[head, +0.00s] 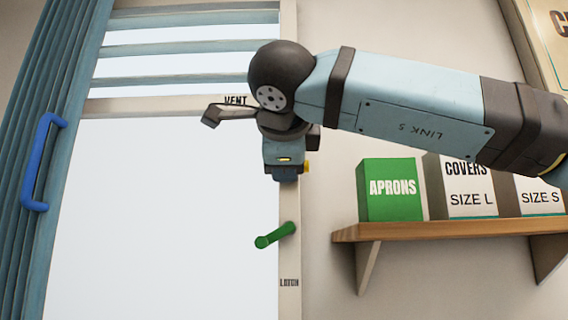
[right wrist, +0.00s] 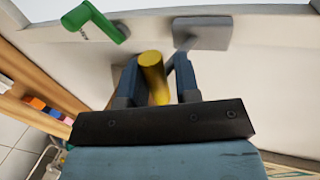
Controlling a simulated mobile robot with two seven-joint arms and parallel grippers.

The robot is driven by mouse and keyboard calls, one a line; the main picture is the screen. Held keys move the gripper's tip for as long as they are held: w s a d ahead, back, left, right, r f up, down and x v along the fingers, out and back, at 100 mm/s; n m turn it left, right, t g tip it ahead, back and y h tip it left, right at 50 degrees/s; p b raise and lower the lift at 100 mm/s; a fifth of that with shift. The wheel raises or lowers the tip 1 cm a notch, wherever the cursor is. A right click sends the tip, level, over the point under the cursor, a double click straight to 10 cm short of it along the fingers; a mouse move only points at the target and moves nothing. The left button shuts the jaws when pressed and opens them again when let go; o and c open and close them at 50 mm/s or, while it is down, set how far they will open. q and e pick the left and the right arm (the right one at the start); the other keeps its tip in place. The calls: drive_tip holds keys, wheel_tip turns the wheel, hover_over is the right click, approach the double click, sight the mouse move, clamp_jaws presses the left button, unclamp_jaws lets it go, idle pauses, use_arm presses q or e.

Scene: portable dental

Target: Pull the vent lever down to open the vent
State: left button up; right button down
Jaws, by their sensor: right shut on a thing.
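The yellow vent lever (right wrist: 152,72) stands between the two fingers of my right gripper (right wrist: 155,85) in the right wrist view. The gripper is shut on it. In the head view my right arm comes in from the right and hides most of the lever. Only a small yellow part (head: 307,167) shows beside the wrist, below the VENT label (head: 236,100). The vent slats (head: 170,48) run across the top of the window, with bright gaps between them. My left gripper is in neither view.
A green handle (head: 275,235) sits lower on the window frame, above the LATCH label; it also shows in the right wrist view (right wrist: 95,22). A wooden shelf (head: 450,231) with a green APRONS box (head: 391,190) and COVERS boxes is at right. A blue handle (head: 38,165) is at left.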

drive_tip(key=shift+w+a+f, duration=0.15)
drive_tip(key=shift+f, duration=0.45)
drive_tip(key=c, duration=1)
unclamp_jaws()
drive_tip(key=shift+r, duration=0.1)
drive_tip(key=shift+r, duration=0.1)
